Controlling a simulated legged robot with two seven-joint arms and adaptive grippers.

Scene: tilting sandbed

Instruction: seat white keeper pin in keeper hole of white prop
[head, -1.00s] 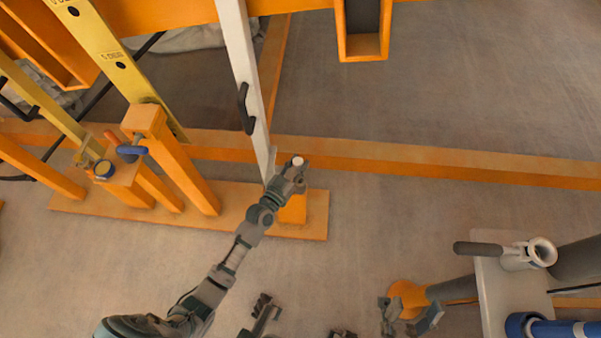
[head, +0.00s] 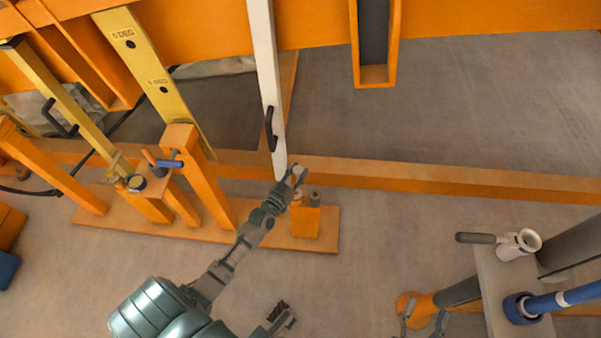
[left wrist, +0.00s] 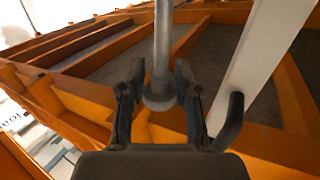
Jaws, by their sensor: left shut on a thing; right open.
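The white prop (head: 263,60) is a long pale bar with a black handle (head: 271,128); its lower end reaches down beside my left gripper (head: 296,174). That gripper is shut on the white keeper pin (head: 298,168), whose pale end shows at the fingertips. In the left wrist view the pin (left wrist: 162,45) is a pale grey rod with a round collar between the fingers (left wrist: 158,88). The prop (left wrist: 262,65) stands to its right, apart from it. The keeper hole cannot be made out. My right gripper (head: 425,318) is open and empty at the bottom edge, partly cut off.
An orange block (head: 306,222) with short grey cylinders on top stands just below my left gripper. Orange posts and yellow marked bars (head: 160,85) are at the left. A grey stand (head: 500,285) with a blue tube is at the right.

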